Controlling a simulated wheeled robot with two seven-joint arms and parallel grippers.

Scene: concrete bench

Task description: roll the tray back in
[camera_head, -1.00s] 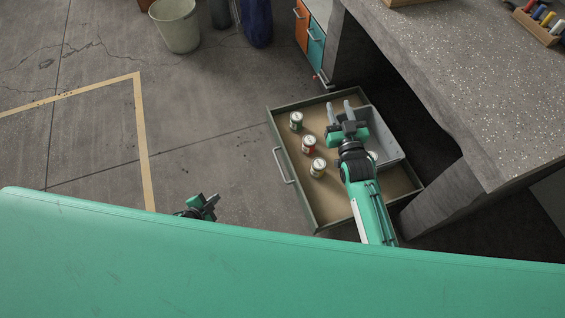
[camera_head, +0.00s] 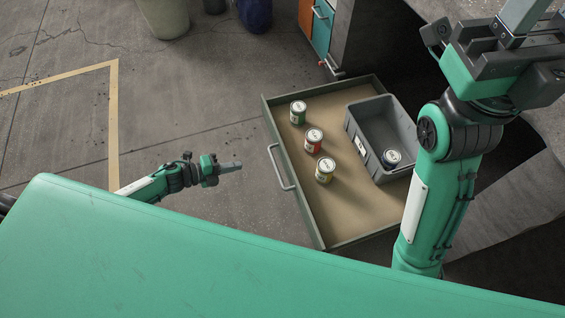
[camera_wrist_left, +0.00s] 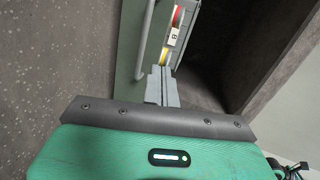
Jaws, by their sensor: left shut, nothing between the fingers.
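The tray (camera_head: 375,222) is a shallow green-edged drawer with a tan floor, pulled out from under the bench. Its pale bar handle (camera_head: 281,167) is on the left front face, and also shows in the left wrist view (camera_wrist_left: 146,42). My left gripper (camera_head: 238,167) is shut and empty, pointing at the handle, apart from it by a small gap in the head view. In the left wrist view its closed fingers (camera_wrist_left: 161,72) lie before the green front panel (camera_wrist_left: 128,52). My right gripper (camera_head: 522,12) is at the top right; its fingertips are cut off.
In the tray stand a green can (camera_head: 298,114), a red can (camera_head: 313,143) and a yellow can (camera_head: 325,171). A grey bin (camera_head: 372,118) holds a blue can (camera_head: 392,158). An orange and teal cabinet (camera_head: 322,28) stands behind. Floor left of the tray is clear.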

